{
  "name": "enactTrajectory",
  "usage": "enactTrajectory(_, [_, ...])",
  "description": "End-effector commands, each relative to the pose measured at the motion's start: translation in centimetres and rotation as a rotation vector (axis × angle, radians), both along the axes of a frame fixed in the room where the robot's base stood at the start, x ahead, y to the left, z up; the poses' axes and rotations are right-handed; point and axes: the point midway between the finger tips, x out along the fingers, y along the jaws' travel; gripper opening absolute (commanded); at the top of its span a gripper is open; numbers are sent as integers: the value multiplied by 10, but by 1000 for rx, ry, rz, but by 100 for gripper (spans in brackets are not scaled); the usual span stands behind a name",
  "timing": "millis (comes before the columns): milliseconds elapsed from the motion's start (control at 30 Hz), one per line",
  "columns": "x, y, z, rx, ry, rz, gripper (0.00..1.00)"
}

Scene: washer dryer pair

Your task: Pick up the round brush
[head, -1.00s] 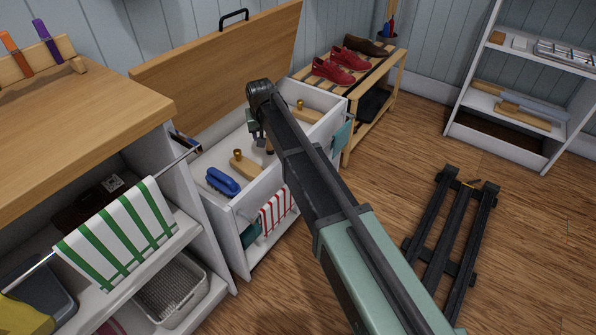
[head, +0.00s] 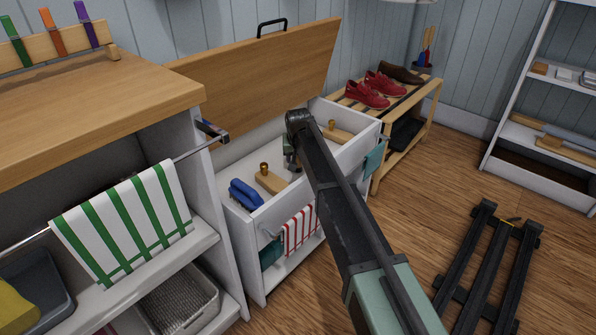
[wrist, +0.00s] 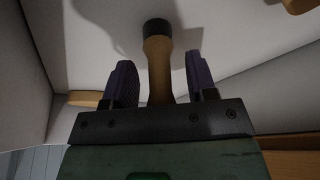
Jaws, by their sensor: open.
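A tan, tapered handle with a dark round end (wrist: 157,72) stands between my fingers in the wrist view; it looks like the round brush, but its far part is hidden behind my gripper's body. My gripper (wrist: 161,80) is open, with one dark finger on each side of the handle and visible gaps to it. In the head view my gripper (head: 291,158) points down into the open white chest (head: 238,232), mostly covered by my arm.
A blue brush (head: 245,194) and a wooden block with a brass knob (head: 271,180) lie in the chest left of my gripper. A similar block (head: 338,133) lies behind right. The raised wooden lid (head: 255,75) and chest walls bound the space.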

Motion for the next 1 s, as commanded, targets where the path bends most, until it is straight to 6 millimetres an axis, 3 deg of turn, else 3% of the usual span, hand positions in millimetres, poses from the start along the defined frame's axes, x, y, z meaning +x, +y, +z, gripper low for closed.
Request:
enactTrajectory(33, [2, 0, -11, 0, 0, 0, 52])
enactTrajectory(233, [2, 0, -7, 0, 0, 0, 52])
enactTrajectory(567, [2, 0, -6, 0, 0, 0, 4])
enactTrajectory(1000, [2, 0, 3, 0, 0, 0, 4])
